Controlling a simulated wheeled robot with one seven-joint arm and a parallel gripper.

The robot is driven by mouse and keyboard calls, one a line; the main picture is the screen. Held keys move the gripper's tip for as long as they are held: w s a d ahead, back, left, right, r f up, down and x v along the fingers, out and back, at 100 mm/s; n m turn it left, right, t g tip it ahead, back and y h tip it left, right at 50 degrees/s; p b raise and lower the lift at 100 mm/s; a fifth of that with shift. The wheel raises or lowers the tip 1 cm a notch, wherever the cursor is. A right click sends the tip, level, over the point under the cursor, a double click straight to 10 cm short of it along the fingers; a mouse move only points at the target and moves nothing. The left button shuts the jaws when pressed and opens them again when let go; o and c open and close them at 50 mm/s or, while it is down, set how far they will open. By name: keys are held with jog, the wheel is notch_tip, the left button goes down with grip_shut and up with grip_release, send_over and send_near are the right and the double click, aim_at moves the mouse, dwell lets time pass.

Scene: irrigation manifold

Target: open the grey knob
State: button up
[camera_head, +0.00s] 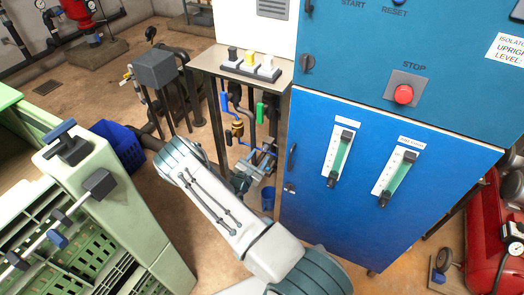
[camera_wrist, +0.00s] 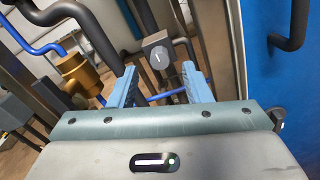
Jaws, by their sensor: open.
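The grey knob (camera_wrist: 158,52) shows in the wrist view as a dark grey block with a white mark on its face. It lies ahead of my gripper (camera_wrist: 158,84), seen between the two blue fingers and a little beyond their tips. The fingers are apart with nothing held between them. The knob looks untouched. In the head view my gripper (camera_head: 257,164) is low beside the blue cabinet, among the pipes under a small bench. I cannot clearly make out the knob there.
The blue cabinet (camera_head: 315,215) stands close on the right, with a black handle (camera_wrist: 291,25). A brass fitting (camera_wrist: 78,72) and blue pipe (camera_wrist: 40,47) are at left. A steel bench (camera_head: 205,62) stands above the pipes. A green crate rack (camera_head: 120,215) is at left.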

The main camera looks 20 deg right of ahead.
aim_at(264, 150)
jog(key=shift+x, duration=1.8)
grip_shut()
